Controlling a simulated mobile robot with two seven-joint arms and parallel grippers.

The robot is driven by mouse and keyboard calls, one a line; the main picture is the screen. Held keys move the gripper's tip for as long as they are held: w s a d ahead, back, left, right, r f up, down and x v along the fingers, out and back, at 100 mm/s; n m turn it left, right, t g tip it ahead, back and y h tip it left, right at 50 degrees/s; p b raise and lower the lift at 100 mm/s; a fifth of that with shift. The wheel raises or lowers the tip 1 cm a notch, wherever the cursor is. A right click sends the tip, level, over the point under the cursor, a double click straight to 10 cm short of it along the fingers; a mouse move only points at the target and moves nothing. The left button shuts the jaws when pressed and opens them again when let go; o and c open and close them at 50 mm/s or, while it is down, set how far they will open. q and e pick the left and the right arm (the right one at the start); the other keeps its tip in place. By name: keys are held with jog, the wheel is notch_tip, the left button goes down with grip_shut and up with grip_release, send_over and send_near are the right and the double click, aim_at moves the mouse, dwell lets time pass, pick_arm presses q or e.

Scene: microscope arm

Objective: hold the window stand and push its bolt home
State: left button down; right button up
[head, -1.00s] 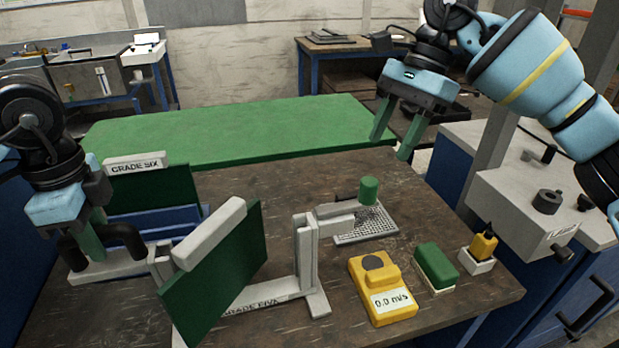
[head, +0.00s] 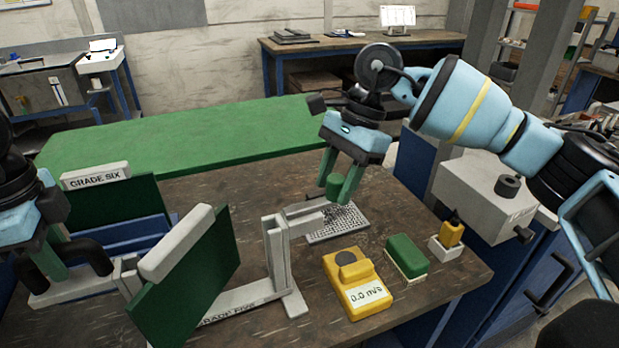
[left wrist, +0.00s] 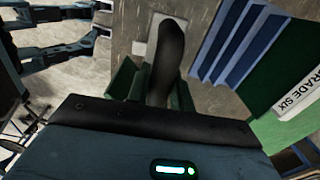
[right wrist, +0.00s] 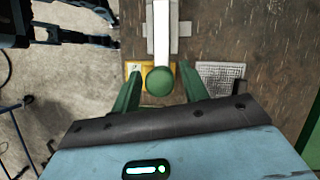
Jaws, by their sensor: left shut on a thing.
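The window stand (head: 272,265) is a grey frame with dark green panels, labelled grade five and grade six. Its black curved handle (head: 92,252) is at the left. My left gripper (head: 52,265) is shut on that handle, which also shows between the fingers in the left wrist view (left wrist: 170,55). The bolt (head: 308,220) is a pale grey bar sticking out right of the stand's post, with a green knob (head: 334,187) at its outer end. My right gripper (head: 340,192) is open, pointing down. In the right wrist view the knob (right wrist: 159,81) lies between its fingers, with gaps both sides.
A metal mesh (head: 338,224) lies under the bolt's end. A yellow meter (head: 356,285) reading 0.0 m/s, a green block (head: 406,256) and a small yellow bottle in a white holder (head: 447,246) stand to the right. A green surface (head: 190,130) lies behind.

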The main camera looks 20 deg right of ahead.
aim_at(300, 208)
grip_shut()
pick_arm(q)
jog(key=shift+d, duration=0.1)
pick_arm(e)
jog(key=shift+s+a, duration=0.15)
jog(key=shift+a, duration=2.65)
jog(key=shift+o, duration=1)
grip_release()
jog(key=shift+d+r, duration=0.1)
jog(key=shift+d, duration=0.05)
jog(key=v, duration=1.1)
jog(key=shift+r, duration=0.4)
jog(key=shift+d, duration=0.15)
